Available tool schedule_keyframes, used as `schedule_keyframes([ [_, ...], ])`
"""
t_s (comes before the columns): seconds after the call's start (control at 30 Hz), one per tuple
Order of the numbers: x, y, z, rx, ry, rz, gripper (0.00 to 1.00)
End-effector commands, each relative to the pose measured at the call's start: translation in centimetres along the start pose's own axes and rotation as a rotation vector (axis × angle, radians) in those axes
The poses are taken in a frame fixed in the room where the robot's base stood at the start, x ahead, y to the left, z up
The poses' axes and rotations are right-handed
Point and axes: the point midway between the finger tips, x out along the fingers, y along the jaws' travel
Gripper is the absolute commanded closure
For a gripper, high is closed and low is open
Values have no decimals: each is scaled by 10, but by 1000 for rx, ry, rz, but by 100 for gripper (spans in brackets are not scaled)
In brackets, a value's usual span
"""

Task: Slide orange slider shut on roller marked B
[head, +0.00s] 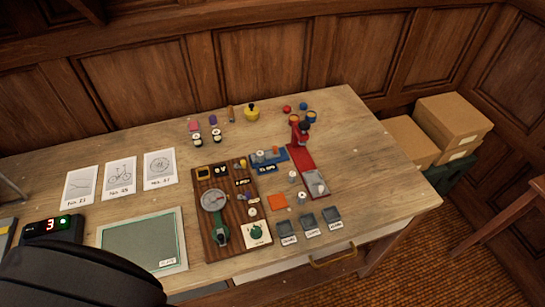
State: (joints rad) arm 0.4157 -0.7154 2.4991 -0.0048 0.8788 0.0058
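A blue fixture (256,159) sits near the middle of the wooden table, with a grey round part on it. A small orange piece (276,150) shows at its right end; it may be the orange slider, but I cannot tell whether it is open or shut. Two small pale-topped cylinders (292,176) stand beside the red stand. I cannot read a letter B on any roller. My gripper is not in view; a dark part of my arm fills the lower left corner.
A red stand (301,159) rises right of the blue fixture. Several grey trays (309,222) line the front. Picture cards (119,178) and a green mat (143,243) lie left. The table's right end is bare.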

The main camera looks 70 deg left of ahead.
Motion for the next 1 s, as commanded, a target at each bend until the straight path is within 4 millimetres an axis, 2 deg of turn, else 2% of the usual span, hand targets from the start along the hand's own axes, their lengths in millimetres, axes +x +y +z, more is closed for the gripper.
schedule_keyframes([
  [0.83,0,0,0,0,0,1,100],
  [0.87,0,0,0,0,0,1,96],
  [1.0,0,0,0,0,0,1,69],
])
